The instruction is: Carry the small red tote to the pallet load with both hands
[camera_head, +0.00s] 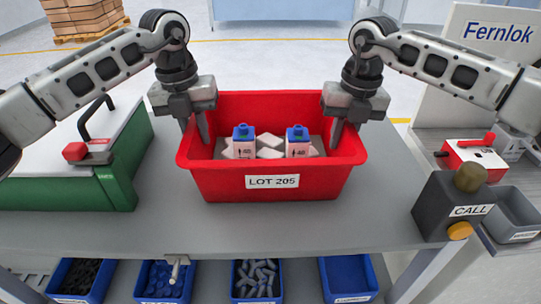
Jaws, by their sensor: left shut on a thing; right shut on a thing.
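The red tote (320,185) labelled LOT 205 sits upright on, or just over, the grey table in the middle of the head view; I cannot tell if its base touches. My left gripper (203,128) is shut on the tote's left wall. My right gripper (337,133) is shut on its right wall. One finger of each shows inside the tote; the outer fingers are mostly hidden. The pallet load (84,15) of brown boxes stands on the floor at the far upper left.
A green-sided machine (122,170) with a black handle and red knob is on the table's left. A dark CALL box (452,207) stands at the right edge. Blue bins (350,278) sit below the grey table (270,235). A Fernlok panel (495,32) is at right. Open floor lies beyond.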

